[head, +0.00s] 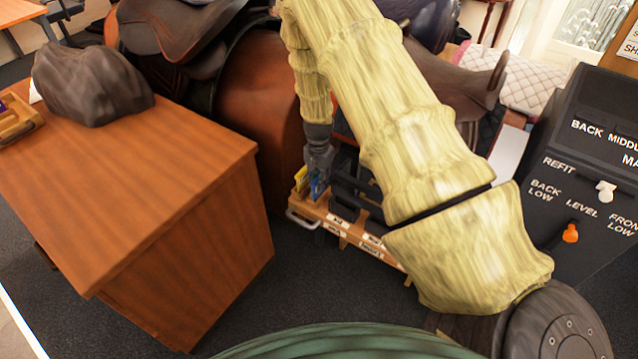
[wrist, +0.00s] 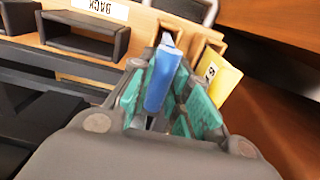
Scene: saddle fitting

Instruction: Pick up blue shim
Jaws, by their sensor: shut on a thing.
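The blue shim (wrist: 162,78) is between the teal-padded fingers of my gripper (wrist: 160,100) in the wrist view, and the gripper is shut on it. The shim's far end points toward the wooden rack (wrist: 145,22); I cannot tell whether it is clear of its slot. In the head view my gripper (head: 318,180) is at the left end of the wooden rack (head: 345,228), with a bit of the blue shim (head: 317,188) showing below the fingers. My arm hides part of the rack.
A yellow shim (wrist: 222,82) stands close to the right of my gripper in the wrist view. A brown desk (head: 130,170) with a dark rock-like lump (head: 90,82) is at left. A dark panel with labels (head: 590,170) stands at right. Saddles (head: 180,30) are behind.

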